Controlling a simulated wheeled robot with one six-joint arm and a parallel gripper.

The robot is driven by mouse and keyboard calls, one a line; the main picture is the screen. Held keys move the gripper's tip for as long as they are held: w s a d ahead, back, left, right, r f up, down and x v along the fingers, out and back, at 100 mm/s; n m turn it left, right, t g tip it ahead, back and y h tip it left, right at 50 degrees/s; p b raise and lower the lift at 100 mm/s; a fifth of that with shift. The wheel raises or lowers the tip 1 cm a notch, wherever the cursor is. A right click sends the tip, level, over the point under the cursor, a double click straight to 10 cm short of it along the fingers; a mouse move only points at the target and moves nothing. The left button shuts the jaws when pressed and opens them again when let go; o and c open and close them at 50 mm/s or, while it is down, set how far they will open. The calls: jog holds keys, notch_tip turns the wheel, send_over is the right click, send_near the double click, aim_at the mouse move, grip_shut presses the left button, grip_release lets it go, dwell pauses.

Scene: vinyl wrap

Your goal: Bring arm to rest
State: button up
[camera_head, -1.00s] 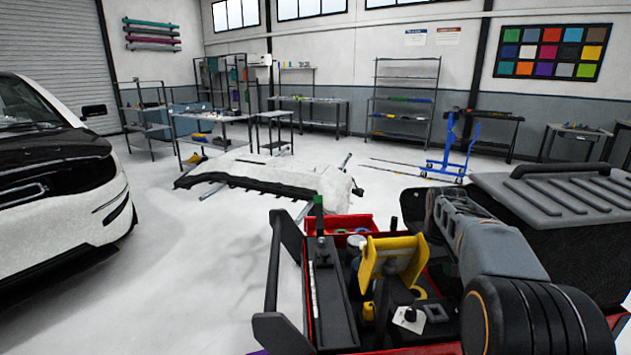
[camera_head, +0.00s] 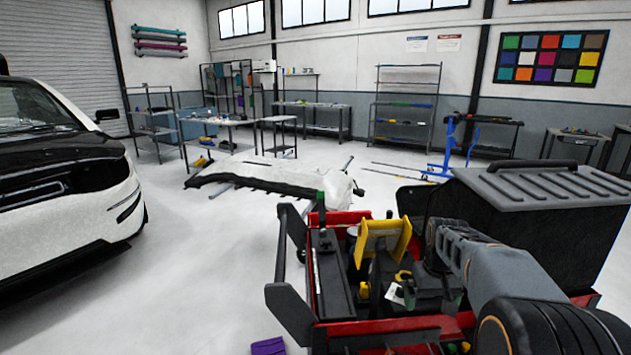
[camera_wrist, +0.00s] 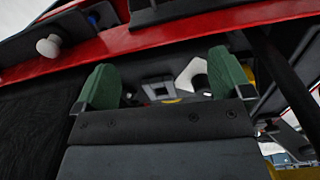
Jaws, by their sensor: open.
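My arm is folded low over the red tool tray (camera_head: 420,325) at the right of the head view. In the wrist view my gripper (camera_wrist: 165,80) has its two green fingertips wide apart, with nothing held between them. Beyond the fingers I see the tray's red rim (camera_wrist: 190,32) and some grey and white items, too close and dark to name. In the head view the fingers are mostly hidden by my arm and the tray's contents. A yellow holder (camera_head: 383,240) stands upright in the tray, left of my arm.
A black ribbed case (camera_head: 545,185) stands right of my arm. A white car (camera_head: 70,190) is at the left. A white-covered panel (camera_head: 270,178) lies ahead, with a blue stand (camera_head: 450,150) beyond. A purple item (camera_head: 268,346) lies on the floor.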

jog(key=s+a+r+t+p, duration=0.1)
jog(key=s+a+r+p, duration=0.4)
jog(key=s+r+p, duration=0.2)
jog(key=s+a+r+t+p, duration=0.2)
jog(key=s+a+r+p, duration=0.3)
jog(key=s, duration=0.5)
jog(key=shift+s+a+r+p, duration=0.25)
jog(key=shift+s+r+p, duration=0.15)
jog(key=shift+r+p, duration=0.55)
jog(key=shift+f, duration=0.1)
